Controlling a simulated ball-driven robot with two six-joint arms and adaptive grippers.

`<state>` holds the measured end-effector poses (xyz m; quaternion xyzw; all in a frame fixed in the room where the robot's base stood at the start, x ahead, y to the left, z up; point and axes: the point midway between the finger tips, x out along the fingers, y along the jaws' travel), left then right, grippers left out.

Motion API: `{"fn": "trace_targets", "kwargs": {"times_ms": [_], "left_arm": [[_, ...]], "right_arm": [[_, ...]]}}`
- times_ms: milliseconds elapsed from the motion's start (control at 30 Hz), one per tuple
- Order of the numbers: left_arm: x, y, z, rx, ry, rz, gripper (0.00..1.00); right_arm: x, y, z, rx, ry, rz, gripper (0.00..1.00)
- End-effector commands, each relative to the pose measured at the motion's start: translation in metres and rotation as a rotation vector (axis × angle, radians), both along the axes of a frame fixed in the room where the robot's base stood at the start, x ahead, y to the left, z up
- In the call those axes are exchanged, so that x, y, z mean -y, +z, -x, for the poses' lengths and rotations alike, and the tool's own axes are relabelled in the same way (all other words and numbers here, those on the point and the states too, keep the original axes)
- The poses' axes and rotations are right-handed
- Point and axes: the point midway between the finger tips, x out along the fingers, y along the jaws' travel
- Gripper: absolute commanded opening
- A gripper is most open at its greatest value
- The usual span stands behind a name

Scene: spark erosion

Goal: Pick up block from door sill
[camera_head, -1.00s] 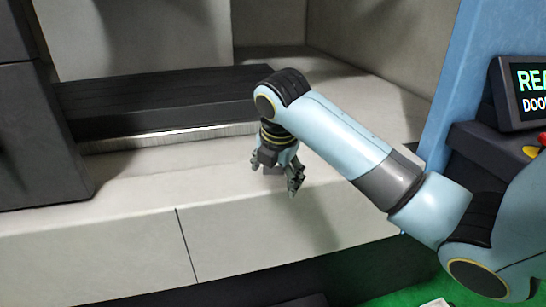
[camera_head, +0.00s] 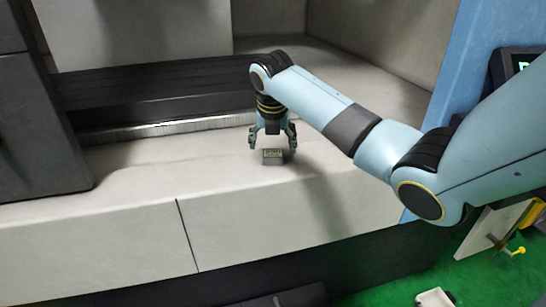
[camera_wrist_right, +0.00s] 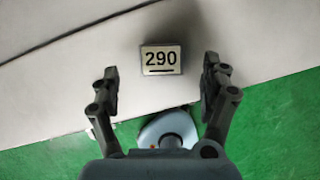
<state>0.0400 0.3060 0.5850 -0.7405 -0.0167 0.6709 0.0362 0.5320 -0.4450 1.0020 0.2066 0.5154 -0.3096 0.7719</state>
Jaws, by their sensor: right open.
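The block (camera_head: 272,156) is a small grey piece on the pale door sill (camera_head: 130,190), near the sill's front edge. In the right wrist view the block (camera_wrist_right: 161,60) shows a light top face marked "290" with a line under it. My right gripper (camera_head: 272,143) points down just above the block, with a finger to each side. In the wrist view my right gripper (camera_wrist_right: 160,82) is open and empty, and the block lies between and slightly beyond the fingertips. The left gripper is not in view.
A dark ledge (camera_head: 160,97) with a brush strip (camera_head: 165,128) runs behind the sill. A dark door panel (camera_head: 40,130) stands at the left and a blue frame (camera_head: 470,60) at the right. The sill beside the block is clear. The green floor (camera_head: 390,290) lies below.

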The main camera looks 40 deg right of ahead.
Motion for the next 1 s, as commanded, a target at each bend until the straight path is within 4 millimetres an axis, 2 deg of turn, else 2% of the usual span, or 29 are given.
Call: {"fn": "trace_targets", "kwargs": {"times_ms": [200, 500, 1000], "left_arm": [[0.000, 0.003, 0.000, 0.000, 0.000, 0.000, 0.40], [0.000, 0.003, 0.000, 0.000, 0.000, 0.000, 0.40], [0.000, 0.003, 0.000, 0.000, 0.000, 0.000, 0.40]], "right_arm": [[0.008, -0.032, -0.006, -0.003, 0.000, -0.001, 0.80], [0.009, -0.038, -0.008, -0.001, 0.000, -0.001, 0.80], [0.009, -0.038, -0.008, -0.001, 0.000, -0.001, 0.16]]}}
